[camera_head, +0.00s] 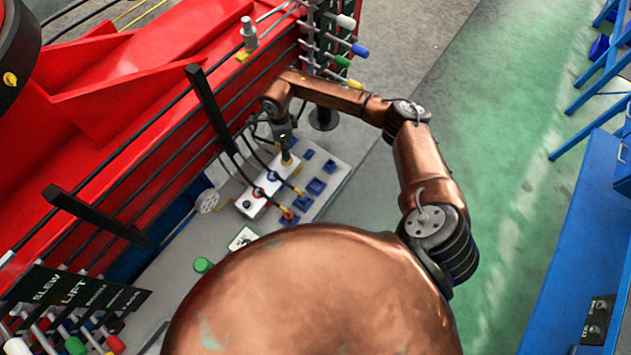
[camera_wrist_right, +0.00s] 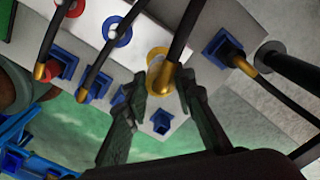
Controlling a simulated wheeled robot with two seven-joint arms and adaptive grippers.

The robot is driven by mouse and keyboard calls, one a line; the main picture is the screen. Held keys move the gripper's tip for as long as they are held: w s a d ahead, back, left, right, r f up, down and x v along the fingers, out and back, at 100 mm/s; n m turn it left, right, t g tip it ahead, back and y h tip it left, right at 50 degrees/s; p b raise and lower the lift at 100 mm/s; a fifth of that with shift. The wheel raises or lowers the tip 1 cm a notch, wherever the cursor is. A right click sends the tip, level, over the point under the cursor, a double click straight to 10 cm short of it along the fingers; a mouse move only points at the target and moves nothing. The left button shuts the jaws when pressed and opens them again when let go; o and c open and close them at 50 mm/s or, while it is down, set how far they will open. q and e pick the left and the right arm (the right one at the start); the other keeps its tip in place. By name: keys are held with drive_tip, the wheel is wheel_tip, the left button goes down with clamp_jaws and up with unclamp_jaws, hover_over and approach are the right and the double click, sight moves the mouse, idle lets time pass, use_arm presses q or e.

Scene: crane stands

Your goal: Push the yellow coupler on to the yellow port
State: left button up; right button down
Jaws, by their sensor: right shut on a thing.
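My right gripper (camera_head: 287,146) is over the far end of the white port block (camera_head: 256,205). In the right wrist view my right gripper (camera_wrist_right: 164,82) is shut on the gold-yellow coupler (camera_wrist_right: 163,78), which carries a black hose. The yellow port, seen as a yellow ring (camera_wrist_right: 157,51), shows right behind the coupler; its yellow also shows below the gripper in the head view (camera_head: 290,163). The coupler's tip overlaps the ring's edge; I cannot tell whether they touch. My left gripper is not in view.
The blue port (camera_wrist_right: 117,31) and red port (camera_wrist_right: 72,6) sit beside the yellow one. Other hoses end in gold couplers at blue holders, one at the right (camera_wrist_right: 224,47). One blue holder (camera_wrist_right: 162,121) is empty. Black rails (camera_head: 210,110) and a red machine (camera_head: 130,90) stand left.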

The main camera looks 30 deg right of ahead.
drive_tip(key=shift+f+b, duration=0.6)
drive_tip(key=shift+f, duration=0.25)
drive_tip(key=c, duration=1.5)
unclamp_jaws()
drive_tip(key=shift+c, duration=0.2)
drive_tip(key=shift+r, duration=0.15)
drive_tip(key=shift+r+p, duration=1.25)
drive_tip(key=shift+r, duration=1.15)
drive_tip(key=shift+w+r, duration=0.1)
drive_tip(key=shift+r, duration=0.1)
wheel_tip(320, 180, up, 12)
drive_tip(key=shift+f, duration=0.2)
